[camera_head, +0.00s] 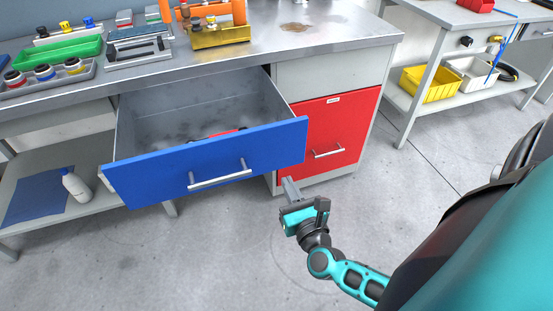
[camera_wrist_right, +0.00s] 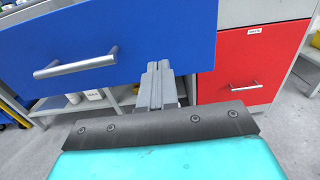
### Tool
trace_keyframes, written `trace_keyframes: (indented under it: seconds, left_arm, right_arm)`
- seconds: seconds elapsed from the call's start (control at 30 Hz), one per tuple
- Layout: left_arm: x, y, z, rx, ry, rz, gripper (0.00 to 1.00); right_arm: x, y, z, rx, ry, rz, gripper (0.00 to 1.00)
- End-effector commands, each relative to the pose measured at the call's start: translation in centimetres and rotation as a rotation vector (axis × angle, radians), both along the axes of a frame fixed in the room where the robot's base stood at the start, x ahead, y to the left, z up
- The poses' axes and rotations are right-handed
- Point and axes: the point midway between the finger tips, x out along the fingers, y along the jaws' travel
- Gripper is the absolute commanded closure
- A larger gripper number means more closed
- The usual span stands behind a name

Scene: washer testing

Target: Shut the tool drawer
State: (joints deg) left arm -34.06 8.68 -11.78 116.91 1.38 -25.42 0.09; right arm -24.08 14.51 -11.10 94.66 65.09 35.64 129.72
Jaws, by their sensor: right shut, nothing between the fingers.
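The tool drawer (camera_head: 205,160) has a blue front and a silver bar handle (camera_head: 220,175). It stands pulled far out of the workbench, and something red lies inside, mostly hidden by the front. My right gripper (camera_head: 290,187) is shut and empty, below and in front of the drawer's right end. In the right wrist view the shut fingers (camera_wrist_right: 155,85) point at the lower right part of the blue front (camera_wrist_right: 120,45). I cannot tell whether they touch it. The handle (camera_wrist_right: 76,63) is to the left of the fingers there. My left gripper is not in view.
A red cabinet door (camera_head: 325,130) is right of the drawer. The steel benchtop (camera_head: 300,40) carries a green tray (camera_head: 60,52) and several tools. A white bottle (camera_head: 75,185) stands on the lower shelf. The floor in front is clear.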

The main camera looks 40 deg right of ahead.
Motion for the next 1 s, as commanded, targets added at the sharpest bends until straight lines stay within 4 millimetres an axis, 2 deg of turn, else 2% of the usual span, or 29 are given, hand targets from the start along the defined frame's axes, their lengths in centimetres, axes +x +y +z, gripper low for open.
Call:
trace_keyframes:
  seconds: [0.03, 0.2, 0.4, 0.6, 1.0]
  left_arm:
    - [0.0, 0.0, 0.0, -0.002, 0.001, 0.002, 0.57]
    - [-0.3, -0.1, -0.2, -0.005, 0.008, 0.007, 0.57]
    - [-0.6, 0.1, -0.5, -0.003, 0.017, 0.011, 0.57]
    - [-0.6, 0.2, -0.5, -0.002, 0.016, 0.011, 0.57]
    - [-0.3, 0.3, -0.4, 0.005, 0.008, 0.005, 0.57]
  right_arm:
    - [1.3, -0.4, 0.1, -0.001, -0.004, -0.002, 1.00]
    - [4.7, -1.3, 0.1, -0.002, -0.003, 0.000, 1.00]
    - [7.6, -2.2, 0.0, -0.002, 0.001, 0.000, 1.00]
    - [8.8, -2.5, 0.0, -0.002, 0.001, 0.001, 1.00]
    - [8.9, -2.5, 0.0, -0.002, 0.001, 0.001, 1.00]
